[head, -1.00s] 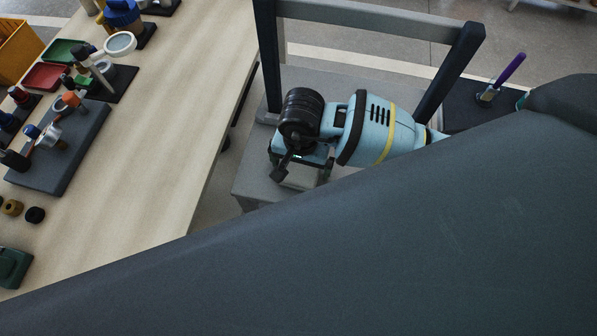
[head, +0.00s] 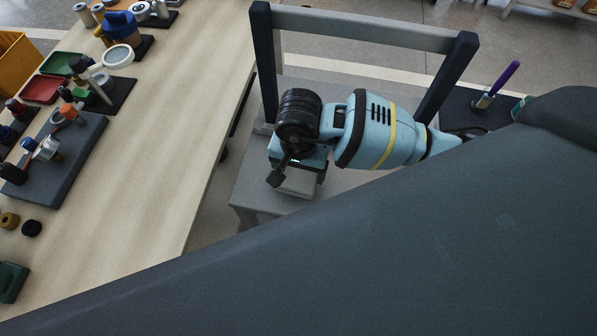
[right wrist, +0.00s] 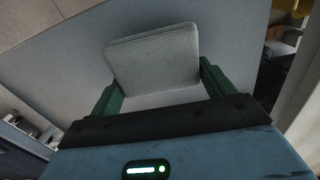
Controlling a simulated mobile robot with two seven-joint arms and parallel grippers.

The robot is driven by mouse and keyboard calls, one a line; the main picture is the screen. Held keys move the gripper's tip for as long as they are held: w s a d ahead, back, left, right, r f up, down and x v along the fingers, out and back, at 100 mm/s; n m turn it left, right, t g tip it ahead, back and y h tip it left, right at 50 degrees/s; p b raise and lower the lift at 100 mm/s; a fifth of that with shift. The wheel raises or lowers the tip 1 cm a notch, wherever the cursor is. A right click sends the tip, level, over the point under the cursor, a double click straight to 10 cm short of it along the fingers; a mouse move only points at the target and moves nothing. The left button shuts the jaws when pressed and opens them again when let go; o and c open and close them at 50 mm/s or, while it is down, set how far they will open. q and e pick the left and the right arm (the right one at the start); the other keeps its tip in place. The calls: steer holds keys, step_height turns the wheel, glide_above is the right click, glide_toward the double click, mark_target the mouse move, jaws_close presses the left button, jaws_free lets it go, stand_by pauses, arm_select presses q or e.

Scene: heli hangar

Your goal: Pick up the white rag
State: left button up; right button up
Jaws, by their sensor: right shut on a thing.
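The white rag (right wrist: 155,62) is a folded, light grey-white square with a woven texture, seen in the right wrist view between two green fingers. In the head view it shows as a pale block (head: 299,183) under my right gripper (head: 297,172). My right gripper is shut on the rag, with a finger on each side of it (right wrist: 160,92). The rag is over the grey top of a cart; I cannot tell whether it still touches the surface. The far side of the rag is hidden in the head view by the gripper. My left gripper is not in view.
The grey cart (head: 245,185) has a dark-posted handle frame (head: 370,28). A wooden workbench (head: 150,170) with tools and trays stands at the left. A dark stand with a purple-handled tool (head: 505,78) is at the right. A large dark surface fills the foreground.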

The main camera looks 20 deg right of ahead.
steer(key=s+a+r+b, duration=0.1)
steer(key=s+a, duration=0.2)
steer(key=a, duration=0.4)
steer(key=s+a+r, duration=0.1)
steer(key=s+a, duration=0.3)
steer(key=a, duration=0.3)
steer(key=shift+a+r+b, duration=0.2)
steer(key=shift+r+b, duration=0.1)
steer(key=shift+b, duration=0.1)
steer(key=o, duration=0.5)
steer(key=shift+c, duration=0.2)
steer(key=c, duration=0.4)
step_height(320, 180, up, 6)
steer(key=n, duration=0.4)
glide_above(290, 170)
steer(key=w+d+r+n, duration=0.1)
steer(key=d+r, duration=0.2)
steer(key=d+r+n, duration=0.1)
steer(key=d+r, duration=0.2)
steer(key=w+d+r+n, duration=0.1)
steer(key=d+r, duration=0.2)
steer(key=d, duration=0.1)
steer(key=shift+w+n, duration=0.3)
steer(key=shift+w, duration=0.05)
steer(key=shift+s, duration=0.1)
